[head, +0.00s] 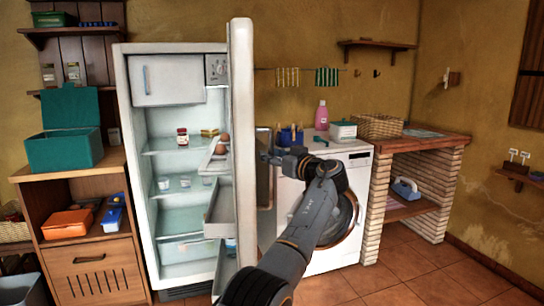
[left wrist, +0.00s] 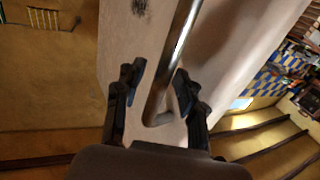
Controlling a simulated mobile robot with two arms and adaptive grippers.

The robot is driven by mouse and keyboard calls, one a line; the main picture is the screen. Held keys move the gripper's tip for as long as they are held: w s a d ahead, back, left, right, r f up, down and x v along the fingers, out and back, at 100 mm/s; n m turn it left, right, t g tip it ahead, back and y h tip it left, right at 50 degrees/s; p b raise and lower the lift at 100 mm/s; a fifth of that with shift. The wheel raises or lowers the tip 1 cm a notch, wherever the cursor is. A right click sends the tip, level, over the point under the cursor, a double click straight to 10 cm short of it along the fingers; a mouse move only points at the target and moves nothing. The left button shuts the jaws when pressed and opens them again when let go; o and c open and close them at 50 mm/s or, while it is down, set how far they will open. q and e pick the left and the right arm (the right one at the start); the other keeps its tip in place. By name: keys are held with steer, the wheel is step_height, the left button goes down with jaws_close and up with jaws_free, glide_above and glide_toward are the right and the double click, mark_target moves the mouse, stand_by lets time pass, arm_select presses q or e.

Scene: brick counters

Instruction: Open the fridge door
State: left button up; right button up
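The white fridge (head: 121,120) stands on the left with its door (head: 240,120) swung wide open, so its edge faces me and its inside shelves show. The grey door handle (head: 265,205) sticks out on the door's right, outer side. My left gripper (head: 270,157) is at this handle, its fingertips small in the head view. In the left wrist view, the metal handle bar (left wrist: 172,62) runs between the two fingers of the left gripper (left wrist: 158,88). The fingers are apart, with a gap to the bar on the left side. My right gripper is not in view.
A washing machine (head: 322,239) stands right of the door, behind my left arm, with a pink bottle (head: 321,115) and a box on top. A brick counter (head: 381,190) is further right. A wooden cabinet (head: 90,272) stands left of the fridge. Tiled floor is free at the right.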

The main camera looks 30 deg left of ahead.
arm_select(q)
steer(key=v, duration=1.1)
steer(key=shift+s+d, duration=0.25)
steer(key=shift+d, duration=0.05)
